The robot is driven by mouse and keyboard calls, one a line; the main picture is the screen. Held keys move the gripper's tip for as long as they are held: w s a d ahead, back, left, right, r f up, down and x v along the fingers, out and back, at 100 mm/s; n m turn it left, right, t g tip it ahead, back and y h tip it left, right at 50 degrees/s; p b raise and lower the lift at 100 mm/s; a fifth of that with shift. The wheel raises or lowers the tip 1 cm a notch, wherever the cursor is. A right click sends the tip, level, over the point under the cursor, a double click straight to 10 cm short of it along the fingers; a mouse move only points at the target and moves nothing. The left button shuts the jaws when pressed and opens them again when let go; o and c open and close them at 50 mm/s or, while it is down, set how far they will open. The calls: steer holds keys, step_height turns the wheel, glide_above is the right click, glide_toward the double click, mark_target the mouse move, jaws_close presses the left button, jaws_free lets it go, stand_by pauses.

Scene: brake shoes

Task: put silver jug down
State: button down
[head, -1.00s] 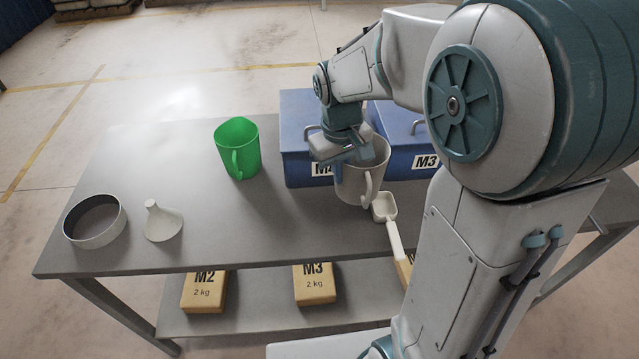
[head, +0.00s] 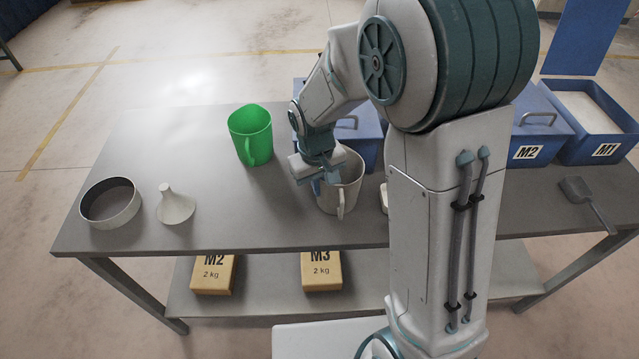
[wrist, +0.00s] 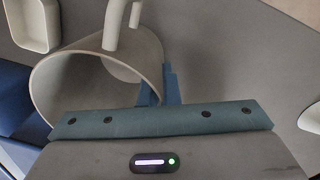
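The silver jug (head: 351,187) is upright over the near part of the grey table, in front of a blue box. Its handle faces the front. My gripper (head: 322,181) is at the jug's left side. In the wrist view, the jug's open mouth (wrist: 85,85) fills the left middle. My gripper's two blue fingers (wrist: 160,90) are close together at the jug's wall, one inside the rim and one outside, pinching it. Whether the jug's base touches the table (head: 240,215) cannot be told.
A green jug (head: 250,137) stands to the left. A sieve ring (head: 110,203) and a white funnel (head: 175,206) are further left. A white scoop (head: 384,197) lies just right of the silver jug, mostly hidden by my arm. Blue boxes (head: 540,140) line the back.

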steer(key=shift+f, duration=0.15)
steer(key=c, duration=2)
jaws_free()
steer(key=o, duration=0.3)
